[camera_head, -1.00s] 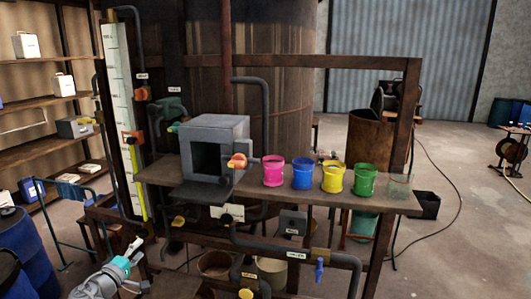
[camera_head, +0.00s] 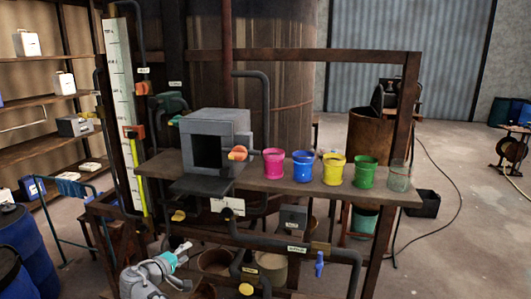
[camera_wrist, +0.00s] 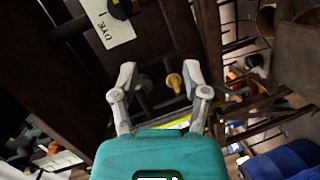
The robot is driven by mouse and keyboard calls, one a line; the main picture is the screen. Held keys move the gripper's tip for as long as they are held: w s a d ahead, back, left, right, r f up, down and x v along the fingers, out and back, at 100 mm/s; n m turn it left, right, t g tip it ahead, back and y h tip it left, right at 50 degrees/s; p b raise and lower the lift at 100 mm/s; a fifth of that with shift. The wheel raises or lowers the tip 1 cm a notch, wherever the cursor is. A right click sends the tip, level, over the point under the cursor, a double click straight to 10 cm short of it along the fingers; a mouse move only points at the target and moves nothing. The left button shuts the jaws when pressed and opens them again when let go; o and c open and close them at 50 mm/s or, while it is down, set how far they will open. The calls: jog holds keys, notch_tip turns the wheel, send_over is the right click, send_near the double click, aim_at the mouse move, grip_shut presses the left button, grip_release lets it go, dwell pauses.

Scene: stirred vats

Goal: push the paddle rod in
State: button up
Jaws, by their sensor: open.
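I cannot pick out the paddle rod with certainty. A yellow knob (camera_wrist: 174,82) shows beyond and between my fingers in the wrist view, with a dark rod-like part beside it; I cannot tell whether either is the paddle rod. In the head view a yellow knob (camera_head: 178,215) sits under the bench's left part. My gripper (camera_head: 186,265) is low in front of the bench, left of the lower pipes. In the wrist view my gripper (camera_wrist: 160,76) has its fingers apart, with nothing held between them.
The bench (camera_head: 273,187) carries a grey box (camera_head: 214,124) with an orange handle, and several coloured cups. Dark pipes (camera_head: 275,244) with valves run below it. Blue drums (camera_head: 24,242) stand at left. A "DYE" label (camera_wrist: 105,32) shows in the wrist view.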

jog(key=d+f+m+g+b, duration=0.1)
jog(key=d+f+m+g, duration=0.15)
jog(key=d+f, duration=0.45)
jog(key=s+d+f+m+g+b, duration=0.1)
jog(key=d+f+g+b, duration=0.15)
jog(key=d, duration=0.75)
jog(key=d+f+m+g+b, duration=0.1)
jog(key=d+f+m+g, duration=0.15)
jog(key=d+f, duration=0.45)
jog(key=s+d+f+m+g+y+b, duration=0.2)
jog(key=s+d, duration=0.4)
jog(key=d, duration=0.3)
jog(key=s+d+f+m+g+y+b, duration=0.2)
jog(key=s+d+f+g+y+b, duration=0.1)
jog(key=d, duration=0.6)
notch_tip(320, 180, down, 3)
jog(key=s+g+y, duration=0.1)
jog(key=s, duration=0.2)
jog(key=shift+r+y, duration=0.15)
jog(key=shift+y, duration=0.15)
jog(key=shift+g, duration=0.25)
